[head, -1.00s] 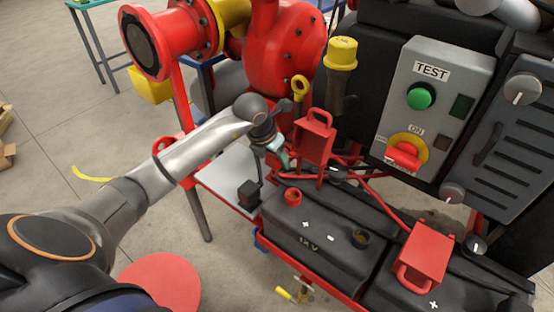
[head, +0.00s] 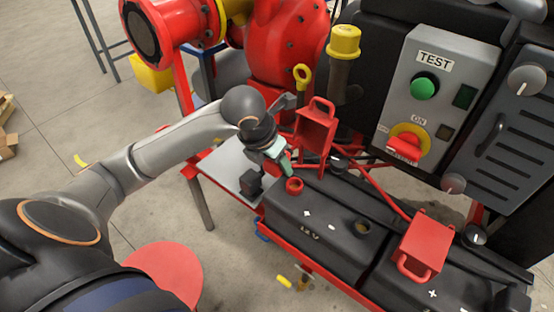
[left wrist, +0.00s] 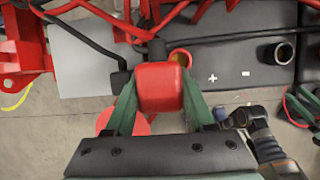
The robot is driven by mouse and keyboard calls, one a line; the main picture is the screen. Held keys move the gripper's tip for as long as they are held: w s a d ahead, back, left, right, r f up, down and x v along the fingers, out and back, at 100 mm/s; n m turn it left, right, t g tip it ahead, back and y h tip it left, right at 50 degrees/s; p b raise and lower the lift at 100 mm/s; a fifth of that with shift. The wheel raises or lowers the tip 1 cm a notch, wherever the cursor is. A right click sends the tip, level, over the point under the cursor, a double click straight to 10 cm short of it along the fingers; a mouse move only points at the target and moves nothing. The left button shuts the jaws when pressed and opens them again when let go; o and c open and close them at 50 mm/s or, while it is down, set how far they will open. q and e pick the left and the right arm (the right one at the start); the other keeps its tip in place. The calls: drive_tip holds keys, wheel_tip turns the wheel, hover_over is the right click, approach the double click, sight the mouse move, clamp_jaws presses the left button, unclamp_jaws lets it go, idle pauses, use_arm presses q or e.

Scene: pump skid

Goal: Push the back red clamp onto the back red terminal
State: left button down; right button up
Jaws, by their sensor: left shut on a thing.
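My left gripper (head: 280,160) has its green fingers shut on the back red clamp (left wrist: 160,86), a rounded red block. In the left wrist view the clamp sits between the fingertips, with a black cable beyond it. In the left wrist view the clamp partly covers the terminal. My right gripper is not clearly shown.
An upright red cover with a handle (head: 316,130) stands close right of the gripper. Another red cover (head: 424,248) lies on the front battery. Red cables (head: 385,190) run behind. A black terminal (head: 362,228) and the test panel (head: 425,100) are to the right.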

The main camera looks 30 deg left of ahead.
sight(290, 153)
use_arm(q)
drive_tip(key=shift+r, duration=0.2)
drive_tip(key=w+d+r+m+p, duration=0.1)
drive_tip(key=p, duration=0.1)
drive_tip(key=d+r+m+h+p, duration=0.1)
drive_tip(key=p, duration=0.1)
drive_tip(key=shift+w+r+m, duration=0.3)
drive_tip(key=shift+w+m, duration=0.05)
drive_tip(key=shift+m, duration=0.05)
drive_tip(key=f+m, duration=0.1)
drive_tip(key=w+d+f+b, duration=0.1)
drive_tip(key=shift+d+f+m+g+h, duration=0.25)
drive_tip(key=shift+f+m+g+h, duration=0.05)
drive_tip(key=shift+m, duration=0.1)
wheel_tip(290, 153, down, 2)
drive_tip(key=shift+f+b, duration=0.25)
drive_tip(key=shift+b, duration=0.7)
drive_tip(key=shift+r, duration=0.15)
use_arm(e)
drive_tip(key=shift+d+r, duration=0.1)
drive_tip(key=shift+r, duration=0.55)
drive_tip(key=shift+s+d+f, duration=0.1)
drive_tip(key=shift+d+f, duration=0.1)
drive_tip(key=shift+f, duration=0.25)
